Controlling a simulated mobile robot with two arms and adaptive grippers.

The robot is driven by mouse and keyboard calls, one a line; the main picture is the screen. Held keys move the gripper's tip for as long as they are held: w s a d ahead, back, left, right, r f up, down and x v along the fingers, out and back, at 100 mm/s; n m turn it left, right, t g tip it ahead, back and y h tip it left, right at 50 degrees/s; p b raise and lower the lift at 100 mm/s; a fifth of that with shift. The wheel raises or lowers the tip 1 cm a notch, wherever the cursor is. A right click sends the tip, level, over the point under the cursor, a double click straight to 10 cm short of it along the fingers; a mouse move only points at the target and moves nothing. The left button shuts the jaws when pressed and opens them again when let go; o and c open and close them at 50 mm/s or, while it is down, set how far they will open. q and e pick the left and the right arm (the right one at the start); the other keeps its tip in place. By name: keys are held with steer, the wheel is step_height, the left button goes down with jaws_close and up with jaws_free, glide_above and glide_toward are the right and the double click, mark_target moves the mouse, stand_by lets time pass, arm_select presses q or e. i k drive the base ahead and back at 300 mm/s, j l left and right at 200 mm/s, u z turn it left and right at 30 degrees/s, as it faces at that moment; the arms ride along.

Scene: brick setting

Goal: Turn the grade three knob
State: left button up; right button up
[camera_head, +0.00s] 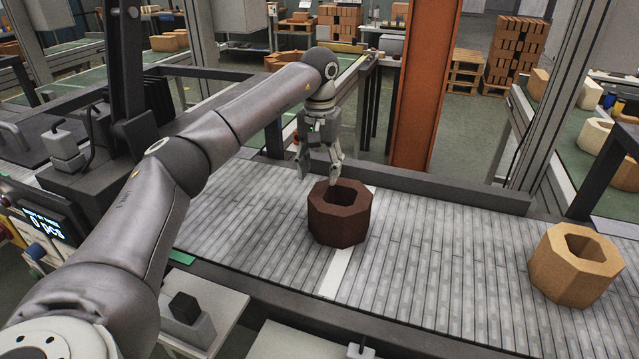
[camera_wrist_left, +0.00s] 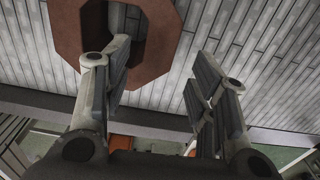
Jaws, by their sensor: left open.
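No knob marked grade three can be made out. A control box with a lit display reading "0 pcs" (camera_head: 43,224) stands at the left edge, with small coloured buttons beside it; their labels are too small to read. My left gripper (camera_head: 320,172) is open at the far side of a dark brown octagonal brick (camera_head: 340,226) on the conveyor. In the left wrist view, one finger of the gripper (camera_wrist_left: 162,58) overlaps the hole of the brick (camera_wrist_left: 172,52) and the other is outside its wall. Contact cannot be told. My right gripper is not in view.
A tan octagonal brick (camera_head: 574,275) sits at the right on the slatted conveyor (camera_head: 445,255). A grey block with a black top (camera_head: 186,310) stands on a pale plate in front. An orange post (camera_head: 420,90) rises behind the conveyor. The conveyor between the bricks is clear.

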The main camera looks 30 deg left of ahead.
mark_target(35, 252)
steer(key=k, duration=2)
